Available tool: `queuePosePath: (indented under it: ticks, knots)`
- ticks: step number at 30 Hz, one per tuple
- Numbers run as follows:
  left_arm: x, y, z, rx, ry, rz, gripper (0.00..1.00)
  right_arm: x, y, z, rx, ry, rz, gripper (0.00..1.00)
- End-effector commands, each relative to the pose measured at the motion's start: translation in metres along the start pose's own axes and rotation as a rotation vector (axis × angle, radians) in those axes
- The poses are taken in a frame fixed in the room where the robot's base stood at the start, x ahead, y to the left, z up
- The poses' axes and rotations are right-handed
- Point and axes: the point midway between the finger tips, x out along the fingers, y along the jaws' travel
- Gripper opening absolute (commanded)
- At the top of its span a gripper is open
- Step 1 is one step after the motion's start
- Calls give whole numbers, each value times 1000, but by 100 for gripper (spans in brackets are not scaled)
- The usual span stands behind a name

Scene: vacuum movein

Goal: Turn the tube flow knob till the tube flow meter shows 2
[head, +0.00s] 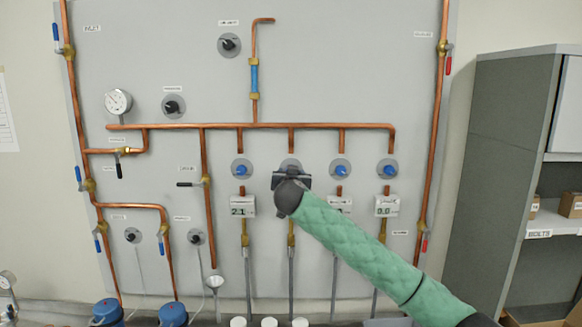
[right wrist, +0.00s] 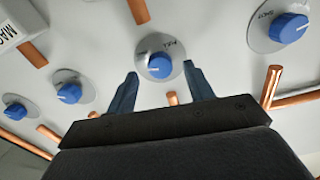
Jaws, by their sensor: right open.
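A row of blue flow knobs runs across the grey panel, with digital meters below. My right gripper (head: 291,180) is in front of the second knob from the left, which it mostly covers in the head view. In the right wrist view its open fingers (right wrist: 160,88) stand on either side of that blue knob (right wrist: 160,66), with gaps showing. The left meter (head: 242,206) reads about 2.1 and the right meter (head: 387,206) reads 0.0. The meter under the gripper is hidden, and the third is partly covered by my arm. The knob labels are too small to read surely. My left gripper is not in view.
Neighbouring blue knobs (head: 241,168) (head: 340,168) (head: 389,168) sit close on both sides. Copper pipes (head: 250,126) run above and between them. A round gauge (head: 118,101) is at the upper left. A grey shelf (head: 505,130) stands at the right.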

Motion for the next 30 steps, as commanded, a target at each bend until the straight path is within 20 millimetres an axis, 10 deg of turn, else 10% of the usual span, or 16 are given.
queuePosePath:
  ticks: [17, 24, 30]
  knots:
    - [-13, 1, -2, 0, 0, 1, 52, 20, 0, 1, 1, 0, 0, 52]
    - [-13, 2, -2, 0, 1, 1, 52, 20, 0, 0, 1, 0, 0, 7]
    - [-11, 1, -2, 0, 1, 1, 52, 20, 0, 2, -2, 0, 0, 8]
